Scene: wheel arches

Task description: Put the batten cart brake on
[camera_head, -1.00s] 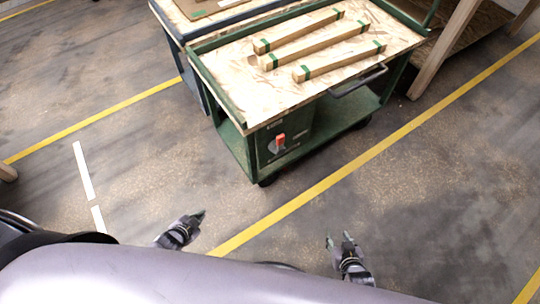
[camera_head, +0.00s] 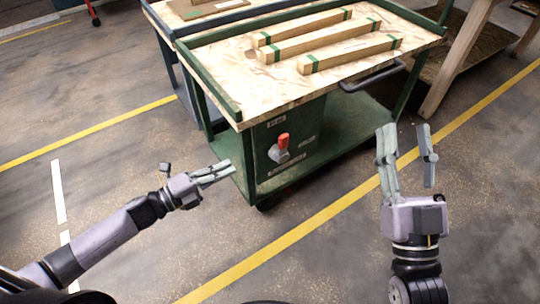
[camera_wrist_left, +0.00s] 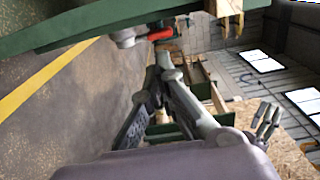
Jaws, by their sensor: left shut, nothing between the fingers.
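The green batten cart (camera_head: 235,108) stands in front of me with a wooden top. On its front panel is a brake with a red handle (camera_head: 283,140) pointing up from a grey hub. The red handle also shows in the left wrist view (camera_wrist_left: 161,34), beyond the fingertips. My left gripper (camera_head: 232,170) is shut and empty, left of the panel and apart from the handle. It also shows in the left wrist view (camera_wrist_left: 164,60). My right gripper (camera_head: 405,130) is open and empty, its fingers upward, in front of the cart's right end.
Several wooden battens with green bands (camera_head: 320,38) lie on the cart top. A push handle (camera_head: 372,78) sticks out at its right. Another cart (camera_head: 160,20) stands close behind. A wooden post (camera_head: 460,55) rises at right. Floor with yellow lines (camera_head: 290,240) is clear in front.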

